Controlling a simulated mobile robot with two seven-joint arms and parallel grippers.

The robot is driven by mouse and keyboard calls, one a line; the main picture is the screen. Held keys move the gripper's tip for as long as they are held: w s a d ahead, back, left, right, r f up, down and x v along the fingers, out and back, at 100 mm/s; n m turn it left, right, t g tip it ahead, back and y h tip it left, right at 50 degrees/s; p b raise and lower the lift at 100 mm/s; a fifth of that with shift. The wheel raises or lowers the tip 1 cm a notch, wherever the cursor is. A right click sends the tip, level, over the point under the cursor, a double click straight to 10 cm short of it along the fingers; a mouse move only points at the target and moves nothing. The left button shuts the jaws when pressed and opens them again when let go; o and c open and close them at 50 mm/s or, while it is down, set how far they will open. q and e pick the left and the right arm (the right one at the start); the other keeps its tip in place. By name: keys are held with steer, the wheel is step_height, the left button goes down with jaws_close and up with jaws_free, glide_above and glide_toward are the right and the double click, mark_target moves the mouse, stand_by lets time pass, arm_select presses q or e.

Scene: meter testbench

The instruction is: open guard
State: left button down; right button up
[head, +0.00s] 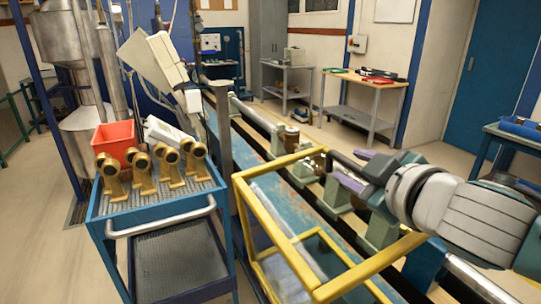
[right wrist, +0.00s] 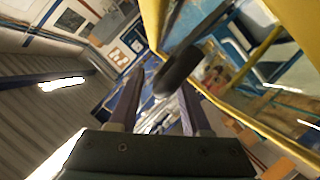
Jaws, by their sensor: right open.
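The guard (head: 285,245) is a yellow frame with clear panels, standing at the front of the test bench. Its yellow bars also show in the right wrist view (right wrist: 262,128). My right gripper (head: 343,167) reaches in from the right, beside the far upper corner of the guard in the head view. Its two purple-grey fingers are apart. In the right wrist view, a dark rounded bar (right wrist: 180,72) shows between and beyond the fingertips (right wrist: 160,88); I cannot tell whether it touches them or whether it belongs to the guard. My left gripper is out of view.
A blue trolley (head: 160,222) with several brass meters (head: 168,160) and a red bin (head: 113,142) stands left of the guard. The bench with its pipe (head: 252,116) runs behind it. Work tables (head: 365,95) stand farther back, with open floor before them.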

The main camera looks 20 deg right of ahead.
steer(key=shift+w, duration=0.35)
steer(key=shift+c, duration=0.3)
steer(key=shift+f, duration=0.1)
jaws_close()
stand_by(0.9)
